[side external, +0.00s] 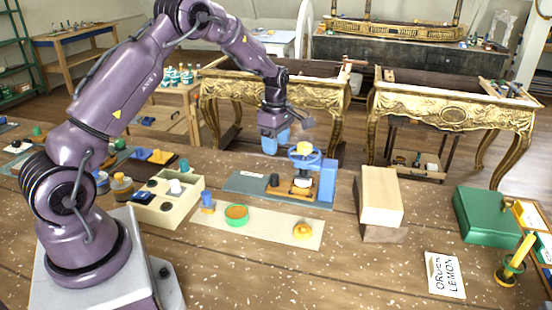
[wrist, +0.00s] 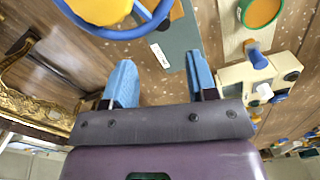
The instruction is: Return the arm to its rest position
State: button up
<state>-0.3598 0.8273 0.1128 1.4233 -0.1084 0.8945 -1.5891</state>
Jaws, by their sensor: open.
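My gripper (side external: 277,142) hangs above the worktable, just behind and left of a blue press with a handwheel (side external: 305,152). Its two blue fingers stand apart in the wrist view (wrist: 160,64), with nothing between them. The arm reaches up from its base at the left and bends over toward the press. The press stands on a grey plate (side external: 245,184), clear of the fingers as far as I can tell. Its blue wheel also shows at the top left of the wrist view (wrist: 122,36).
A beige mat (side external: 268,232) holds a green-rimmed dish (side external: 236,216) and a yellow piece (side external: 302,230). A cream tray (side external: 160,214) is left. A wooden block (side external: 381,195), green box (side external: 487,215) and candle holder (side external: 508,272) are right. Gilt consoles (side external: 452,113) stand behind.

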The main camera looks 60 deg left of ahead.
jog(key=shift+r, duration=0.9)
jog(key=s+d+r+m+t, duration=0.2)
jog(key=s+d+r+m, duration=0.8)
jog(key=s+m, duration=0.2)
jog(key=s+d+r+m+t, duration=0.3)
jog(key=s+d+r+m, duration=0.6)
jog(key=s+m, duration=0.3)
jog(key=shift+s+d+r+t, duration=0.35)
jog(key=shift+s+d, duration=0.1)
jog(key=shift+d, duration=0.35)
